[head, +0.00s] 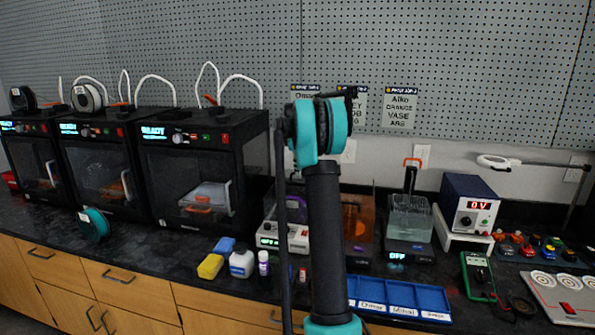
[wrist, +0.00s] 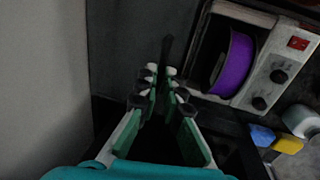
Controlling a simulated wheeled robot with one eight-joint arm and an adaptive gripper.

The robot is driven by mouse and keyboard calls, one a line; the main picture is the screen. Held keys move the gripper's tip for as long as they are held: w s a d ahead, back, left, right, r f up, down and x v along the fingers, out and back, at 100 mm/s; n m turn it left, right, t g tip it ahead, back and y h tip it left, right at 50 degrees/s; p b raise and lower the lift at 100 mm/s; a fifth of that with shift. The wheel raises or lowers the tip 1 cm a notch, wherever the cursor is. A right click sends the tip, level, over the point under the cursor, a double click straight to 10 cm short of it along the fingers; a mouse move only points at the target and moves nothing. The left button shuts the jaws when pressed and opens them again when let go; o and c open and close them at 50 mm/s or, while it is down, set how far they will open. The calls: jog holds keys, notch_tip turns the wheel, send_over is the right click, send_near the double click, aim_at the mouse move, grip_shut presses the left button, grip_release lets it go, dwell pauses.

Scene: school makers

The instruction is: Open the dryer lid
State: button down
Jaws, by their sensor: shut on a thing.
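The dryer is a pale box with a small lit display and knobs. In the head view the dryer (head: 284,238) stands on the bench, partly hidden behind my arm. In the wrist view the dryer (wrist: 278,58) is at the upper right, with a purple spool (wrist: 232,66) showing in its opening. My gripper (wrist: 160,70) is shut on a thin dark piece that appears to be the edge of the dryer lid (wrist: 166,48). How far the lid stands open is unclear. My gripper is hidden in the head view.
Several black printers (head: 205,170) stand left of the dryer. A blue tray (head: 400,298) is at the front right, below a clear tank (head: 410,220). A pegboard wall rises behind the bench.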

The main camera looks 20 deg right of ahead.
jog(key=c, duration=1.6)
grip_release()
jog(key=shift+c, duration=0.2)
notch_tip(320, 180, up, 12)
jog(key=s+a, duration=0.1)
jog(key=s, duration=0.1)
jog(key=shift+a+f, duration=0.15)
